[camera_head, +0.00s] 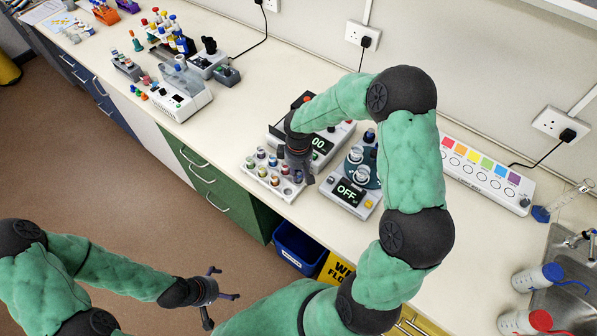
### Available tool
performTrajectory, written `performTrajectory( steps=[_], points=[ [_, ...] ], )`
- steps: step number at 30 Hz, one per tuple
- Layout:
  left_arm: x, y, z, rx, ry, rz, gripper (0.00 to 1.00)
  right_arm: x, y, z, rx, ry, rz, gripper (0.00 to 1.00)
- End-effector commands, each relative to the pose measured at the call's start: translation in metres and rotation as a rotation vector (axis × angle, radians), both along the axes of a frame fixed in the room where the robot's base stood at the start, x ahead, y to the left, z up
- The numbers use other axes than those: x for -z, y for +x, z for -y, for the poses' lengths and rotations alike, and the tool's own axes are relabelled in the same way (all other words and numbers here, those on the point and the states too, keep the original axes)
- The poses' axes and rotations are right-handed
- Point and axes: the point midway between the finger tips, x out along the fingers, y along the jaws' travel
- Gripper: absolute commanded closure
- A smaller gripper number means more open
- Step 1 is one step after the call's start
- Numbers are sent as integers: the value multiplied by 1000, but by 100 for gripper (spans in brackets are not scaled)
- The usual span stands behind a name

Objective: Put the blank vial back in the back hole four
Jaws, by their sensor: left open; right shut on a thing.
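The white vial rack (287,194) stands near the front edge of the bench and holds several vials with coloured caps. My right gripper (299,180) points down at the right end of the rack and is shut on a vial, seemingly the blank vial. The fingers hide most of that vial, and I cannot tell whether it is in a hole. The back holes near the gripper are partly hidden by it. My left gripper (222,297) is open and empty, out over the floor in front of the bench.
A device reading OFF (348,190) with a round teal top stands right of the rack. Another display device (322,143) stands behind my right gripper. A colour-strip box (486,172), sink (570,262) and bottles are further right. Bench space left of the rack is clear.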

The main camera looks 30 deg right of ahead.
Motion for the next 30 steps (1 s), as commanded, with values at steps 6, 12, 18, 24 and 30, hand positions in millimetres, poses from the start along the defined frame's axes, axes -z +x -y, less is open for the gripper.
performTrajectory(
  steps=[6,12,18,24,30],
  points=[
    [3,0,0,0,0,0,0,4,0,0,0,0,0,100],
    [6,0,0,0,0,0,0,6,0,0,0,0,0,63],
    [5,0,0,0,0,0,0,6,0,0,0,0,0,53],
    [4,0,0,0,0,0,0,5,0,0,0,0,0,53],
    [-3,0,0,0,0,0,0,-14,1,1,1,-2,3,53]
  ],
)
